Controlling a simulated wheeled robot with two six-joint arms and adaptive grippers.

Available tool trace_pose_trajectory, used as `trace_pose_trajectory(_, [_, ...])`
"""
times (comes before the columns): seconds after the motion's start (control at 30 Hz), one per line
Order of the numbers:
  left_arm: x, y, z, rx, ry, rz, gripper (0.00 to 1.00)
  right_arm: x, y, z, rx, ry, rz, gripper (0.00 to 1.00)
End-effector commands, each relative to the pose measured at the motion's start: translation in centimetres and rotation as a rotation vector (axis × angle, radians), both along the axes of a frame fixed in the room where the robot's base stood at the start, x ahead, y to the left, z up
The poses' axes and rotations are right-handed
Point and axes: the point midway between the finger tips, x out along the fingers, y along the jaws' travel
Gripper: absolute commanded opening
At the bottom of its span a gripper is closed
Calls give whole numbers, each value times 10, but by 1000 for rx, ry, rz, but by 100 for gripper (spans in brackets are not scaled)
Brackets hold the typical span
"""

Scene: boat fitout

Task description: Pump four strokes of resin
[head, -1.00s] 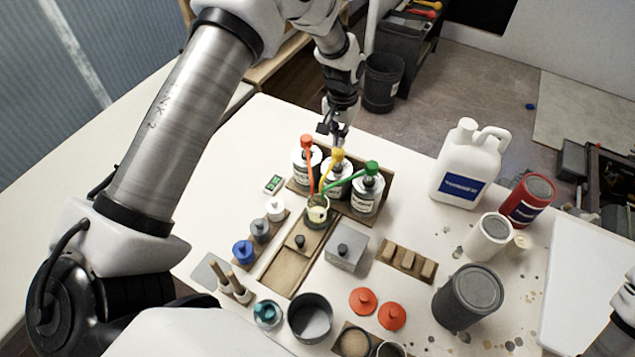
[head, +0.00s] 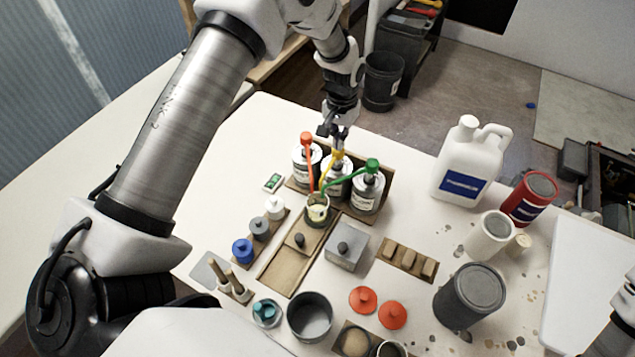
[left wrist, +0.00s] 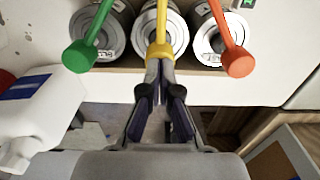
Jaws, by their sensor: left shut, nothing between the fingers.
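Three white cans with pumps stand in a wooden rack: one with a red pump (head: 306,138), one with a yellow pump (head: 335,165), one with a green pump (head: 372,165). Their spouts lead towards a small cup (head: 317,213) on a wooden board. My left gripper (head: 338,147) is shut and empty, its tips right on top of the yellow pump head. In the left wrist view the closed fingertips (left wrist: 159,66) meet the yellow head (left wrist: 158,50), with the green pump (left wrist: 79,55) and red pump (left wrist: 240,62) on either side.
A white jug (head: 470,160), a red can (head: 531,200) and a dark grey canister (head: 468,297) stand to the right. Small capped jars (head: 259,228), a grey block (head: 346,248) and a dark bowl (head: 310,317) lie nearer. The table behind the rack's left side is clear.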

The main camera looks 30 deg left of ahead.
Motion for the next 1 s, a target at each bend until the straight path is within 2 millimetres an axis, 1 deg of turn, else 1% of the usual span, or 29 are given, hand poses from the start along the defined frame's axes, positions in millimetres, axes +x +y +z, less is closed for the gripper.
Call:
trace_pose_trajectory(0.83, [-1, 0, -32, 0, 2, 0, 0, 0, 0, -17, 0, 0, 0, 40])
trace_pose_trajectory(1.0, [-1, 0, -30, 0, 2, 0, 0, 0, 0, -15, 0, 0, 0, 40])
